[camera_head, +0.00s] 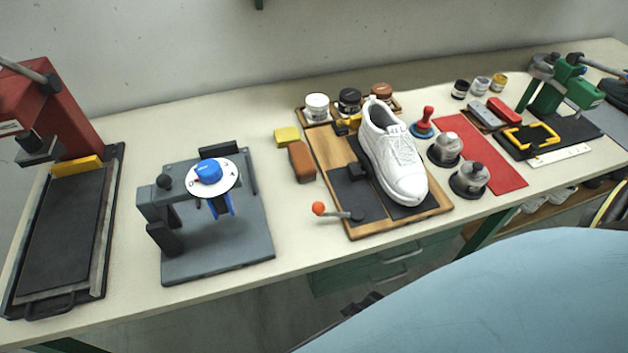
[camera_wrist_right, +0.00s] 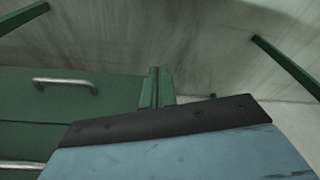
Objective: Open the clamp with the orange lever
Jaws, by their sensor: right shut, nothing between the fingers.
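The clamp's lever is a grey rod (camera_head: 338,213) with an orange ball knob (camera_head: 318,208). It lies out to the left from a dark pivot (camera_head: 357,215) near the front of a wooden board (camera_head: 405,226). A small black block (camera_head: 357,171) sits beside a white shoe (camera_head: 393,155) on the board. I cannot tell whether the clamp is holding the shoe. My right gripper shows only as a dark edge (camera_wrist_right: 165,122) on a light blue body in the right wrist view, shut and empty, before green drawers and away from the clamp. My left gripper is not in view.
Left of the board stand a grey fixture (camera_head: 225,250) with a blue-knobbed disc and a red press (camera_head: 60,105). A yellow block (camera_head: 286,137) and a brown block (camera_head: 302,161) lie near the board. Table in front of the lever is clear. Green drawers (camera_head: 390,262) are below.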

